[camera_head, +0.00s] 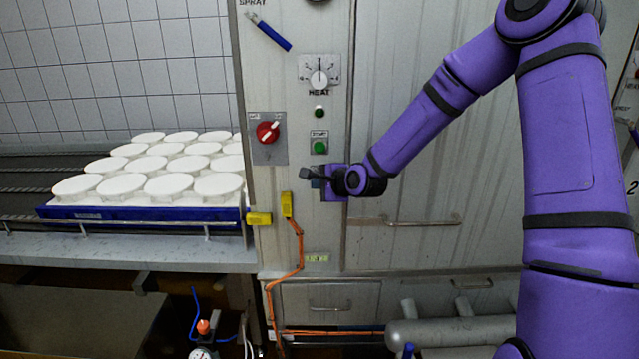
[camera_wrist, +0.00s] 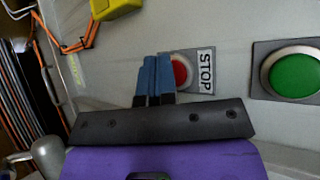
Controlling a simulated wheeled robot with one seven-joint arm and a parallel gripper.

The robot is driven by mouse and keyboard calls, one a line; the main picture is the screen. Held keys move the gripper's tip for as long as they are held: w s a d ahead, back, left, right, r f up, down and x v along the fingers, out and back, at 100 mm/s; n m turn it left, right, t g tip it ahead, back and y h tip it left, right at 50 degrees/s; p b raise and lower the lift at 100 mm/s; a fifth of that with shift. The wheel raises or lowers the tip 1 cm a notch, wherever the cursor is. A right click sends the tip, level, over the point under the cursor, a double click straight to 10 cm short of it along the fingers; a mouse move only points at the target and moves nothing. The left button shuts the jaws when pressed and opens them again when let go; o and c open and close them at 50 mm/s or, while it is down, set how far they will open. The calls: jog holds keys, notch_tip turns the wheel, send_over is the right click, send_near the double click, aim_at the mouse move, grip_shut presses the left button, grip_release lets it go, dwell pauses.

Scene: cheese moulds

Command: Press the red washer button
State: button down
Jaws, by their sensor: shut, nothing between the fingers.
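The red button (camera_wrist: 181,72) sits on a small plate with a STOP label (camera_wrist: 206,71) in the wrist view. My gripper (camera_wrist: 152,65) has its blue fingers together and empty. The fingertips overlap the left part of the red button in the wrist view, and I cannot tell whether they touch it. In the head view my gripper (camera_head: 317,183) is at the washer's panel (camera_head: 275,190), below the green button (camera_head: 319,147). It hides the red button there.
A red rotary switch (camera_head: 267,131) and a heat dial (camera_head: 319,79) are on the panel. Yellow connectors (camera_head: 287,205) with an orange cable (camera_head: 300,245) are left of my gripper. White moulds (camera_head: 168,185) stand on a blue tray (camera_head: 150,214) at the left.

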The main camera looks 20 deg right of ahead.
jog(key=shift+s+a, duration=0.25)
jog(key=shift+s, duration=0.6)
jog(key=shift+s+a, duration=0.25)
jog(key=shift+s, duration=0.55)
jog(key=shift+s+a, duration=0.3)
jog(key=shift+s, duration=0.5)
jog(key=shift+s+a, duration=0.25)
jog(key=shift+s, duration=0.55)
